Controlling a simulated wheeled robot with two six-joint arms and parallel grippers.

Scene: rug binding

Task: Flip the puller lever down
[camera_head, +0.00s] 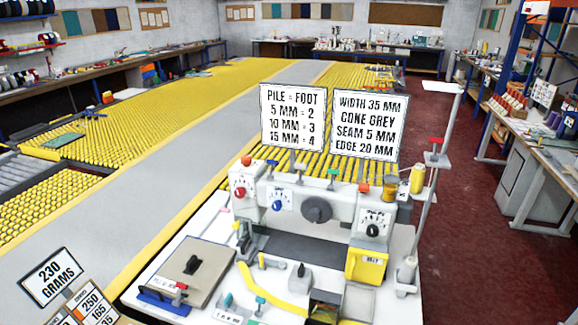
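A white binding machine (345,208) stands on a white table at the lower middle. The front carries a red dial knob (240,192), a blue dial knob (278,205), a large grey knob (317,210) and a black dial knob (373,230). Neither of my grippers is in view.
Two sign boards (293,116) (368,124) stand behind the machine. A thread stand (440,135) rises at its right. A beige plate with a black handle (192,268) lies left. A yellow-edged roller conveyor (130,110) runs behind. Red floor (460,220) is open at right.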

